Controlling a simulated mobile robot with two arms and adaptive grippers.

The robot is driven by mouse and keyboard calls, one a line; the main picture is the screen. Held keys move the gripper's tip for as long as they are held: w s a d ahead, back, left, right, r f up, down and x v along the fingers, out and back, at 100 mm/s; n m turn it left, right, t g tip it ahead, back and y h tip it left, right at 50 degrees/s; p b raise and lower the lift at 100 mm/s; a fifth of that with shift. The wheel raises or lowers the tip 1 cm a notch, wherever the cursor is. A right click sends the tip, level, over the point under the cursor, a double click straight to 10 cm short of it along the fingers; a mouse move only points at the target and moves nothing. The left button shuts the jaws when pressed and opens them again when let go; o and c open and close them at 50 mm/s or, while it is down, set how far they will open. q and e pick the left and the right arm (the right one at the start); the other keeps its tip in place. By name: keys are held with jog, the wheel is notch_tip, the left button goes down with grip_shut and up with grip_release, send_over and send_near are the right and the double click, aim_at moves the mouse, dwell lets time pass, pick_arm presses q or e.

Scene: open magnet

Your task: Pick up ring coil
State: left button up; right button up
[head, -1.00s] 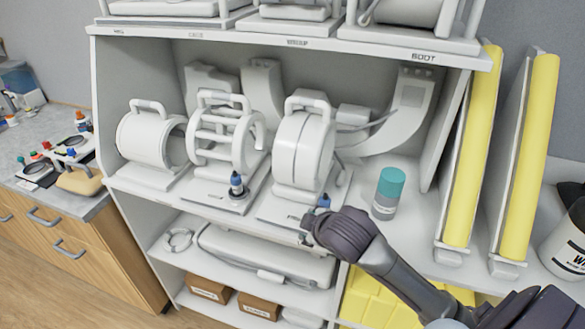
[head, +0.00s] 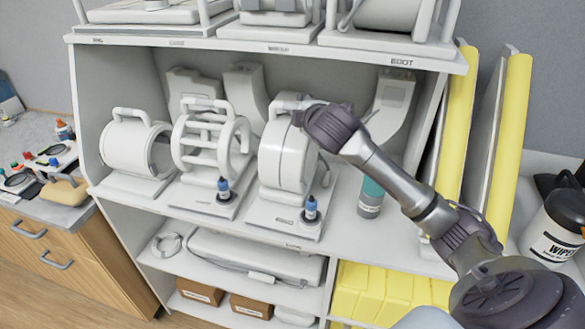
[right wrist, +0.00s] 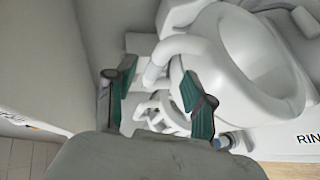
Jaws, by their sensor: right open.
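The ring coil (head: 284,157) is a white thick ring standing upright on a flat base, the rightmost of three coils on the middle shelf. Its curved top handle (head: 290,101) is partly behind my right gripper (head: 305,116). In the right wrist view the ring coil (right wrist: 258,55) fills the upper right, with part of a label "RIN" on its base. There my right gripper (right wrist: 155,92) is open, its green-padded fingers spread, with the handle's end (right wrist: 155,72) showing between them. I cannot tell if a finger touches it. My left gripper is not in view.
A birdcage-like coil (head: 210,146) and a cylinder coil (head: 137,148) stand left on the same shelf. Blue-capped bottles stand on bases at the front (head: 311,208). A teal-topped canister (head: 371,197) is right of the ring coil. The upper shelf (head: 260,45) hangs above.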

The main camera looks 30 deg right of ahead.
aim_at(298, 107)
jog(key=shift+w+d+f, duration=0.1)
jog(key=shift+w, duration=0.3)
jog(key=p+x, duration=0.3)
jog(key=x, duration=0.1)
jog(key=shift+w+d, duration=0.1)
jog(key=shift+w, duration=0.15)
jog(key=shift+w+d+f, duration=0.15)
jog(key=shift+w+f, duration=0.05)
jog(key=shift+w, duration=0.2)
jog(key=shift+s, duration=0.1)
jog(key=shift+c, duration=1.1)
grip_shut()
